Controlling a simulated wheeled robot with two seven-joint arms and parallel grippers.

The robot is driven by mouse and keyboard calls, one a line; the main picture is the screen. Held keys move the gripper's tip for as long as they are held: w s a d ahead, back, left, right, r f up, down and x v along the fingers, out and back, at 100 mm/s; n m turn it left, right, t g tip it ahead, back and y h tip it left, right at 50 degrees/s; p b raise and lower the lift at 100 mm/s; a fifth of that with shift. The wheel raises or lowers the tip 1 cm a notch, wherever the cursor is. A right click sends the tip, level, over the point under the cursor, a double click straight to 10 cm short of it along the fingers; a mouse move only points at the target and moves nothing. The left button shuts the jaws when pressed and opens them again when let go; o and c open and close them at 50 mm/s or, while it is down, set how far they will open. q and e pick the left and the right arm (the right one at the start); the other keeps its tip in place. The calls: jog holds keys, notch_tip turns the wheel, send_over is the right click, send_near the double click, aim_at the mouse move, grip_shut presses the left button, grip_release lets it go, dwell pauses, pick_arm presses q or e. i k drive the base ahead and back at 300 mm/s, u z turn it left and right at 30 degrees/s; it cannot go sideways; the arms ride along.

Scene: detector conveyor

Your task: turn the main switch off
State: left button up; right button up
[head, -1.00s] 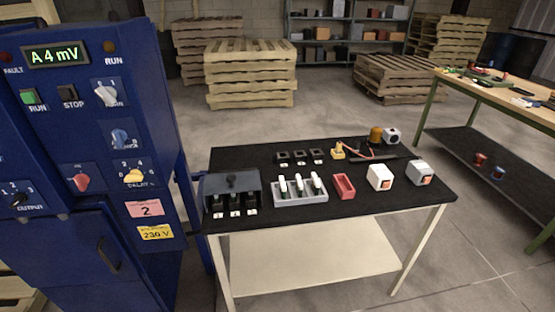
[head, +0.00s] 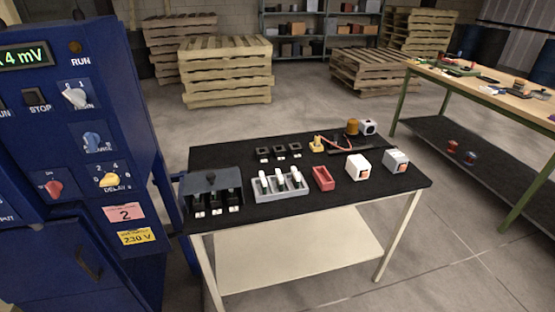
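The main switch (head: 76,96) is a white rotary knob on a light plate, high on the front of the blue cabinet (head: 120,190). Small 0 and 1 marks sit above the knob. The knob sits slantwise; I cannot tell for sure which mark it points at. It is right of the black STOP button (head: 36,98) and below the RUN lamp (head: 76,47). The display (head: 24,55) is lit green and partly cut off at the left edge. Neither of my grippers is in view.
Below the main switch are a blue knob (head: 92,138), a yellow knob (head: 109,180) and a red knob (head: 54,187). A black-topped table (head: 280,211) with switches and small boxes stands close to the cabinet's right. Open floor lies beyond, with pallets (head: 227,75).

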aim_at(54, 187)
jog(key=u, duration=1.15)
jog(key=k, duration=0.35)
jog(key=u, duration=0.35)
jog(key=i, duration=0.5)
